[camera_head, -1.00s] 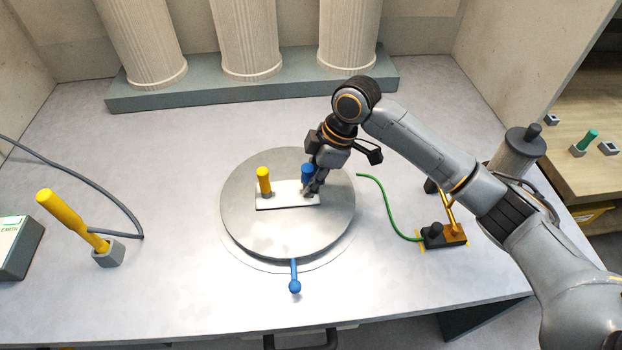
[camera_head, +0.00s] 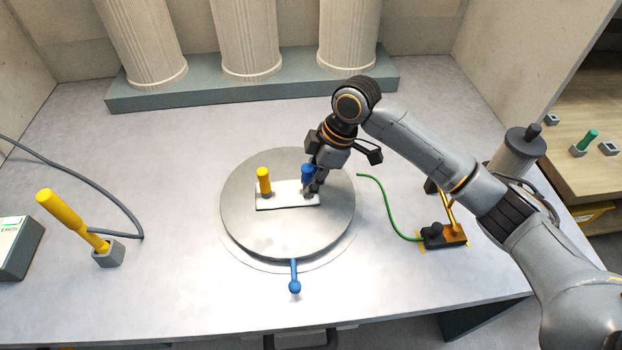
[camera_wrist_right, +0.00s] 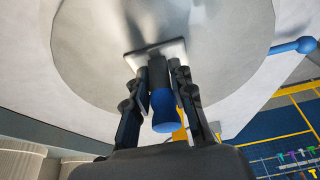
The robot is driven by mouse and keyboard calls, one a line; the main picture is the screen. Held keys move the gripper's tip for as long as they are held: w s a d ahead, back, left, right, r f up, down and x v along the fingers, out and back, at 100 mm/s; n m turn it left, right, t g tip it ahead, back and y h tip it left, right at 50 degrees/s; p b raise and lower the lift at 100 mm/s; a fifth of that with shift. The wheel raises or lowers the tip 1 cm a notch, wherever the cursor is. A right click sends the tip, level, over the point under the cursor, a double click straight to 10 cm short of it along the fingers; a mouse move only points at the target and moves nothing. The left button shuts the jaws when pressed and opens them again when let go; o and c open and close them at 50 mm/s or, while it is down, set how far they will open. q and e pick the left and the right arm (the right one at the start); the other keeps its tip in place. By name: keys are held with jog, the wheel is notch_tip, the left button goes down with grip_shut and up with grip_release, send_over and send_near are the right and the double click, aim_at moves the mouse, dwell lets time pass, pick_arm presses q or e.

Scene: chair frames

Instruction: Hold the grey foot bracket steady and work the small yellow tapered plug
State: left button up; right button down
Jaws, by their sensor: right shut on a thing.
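A yellow peg (camera_head: 264,181) stands upright at the left end of a pale flat plate (camera_head: 283,204) on the round grey turntable (camera_head: 245,225). A blue-topped peg (camera_head: 307,174) stands at the plate's right end. My right gripper (camera_head: 315,188) reaches down at that end, shut on the blue-topped peg, which shows between its fingers in the right wrist view (camera_wrist_right: 165,112). A larger yellow rod (camera_head: 70,218) leans in a grey block (camera_head: 109,254) at the left. I cannot tell which grey part is the foot bracket. My left gripper is out of view.
A blue ball-ended lever (camera_head: 295,285) sticks out from the turntable's front. A green cable (camera_head: 388,207) runs to an orange and black device (camera_head: 445,236) at the right. Fluted columns (camera_head: 250,40) stand at the back. The front left tabletop is clear.

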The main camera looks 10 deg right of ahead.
jog(key=c, duration=1.9)
grip_release()
grip_shut()
jog(key=shift+f, duration=0.1)
jog(key=shift+s+p, duration=0.1)
jog(key=shift+p, duration=0.75)
jog(key=o, duration=0.8)
grip_release()
jog(key=shift+o, duration=0.2)
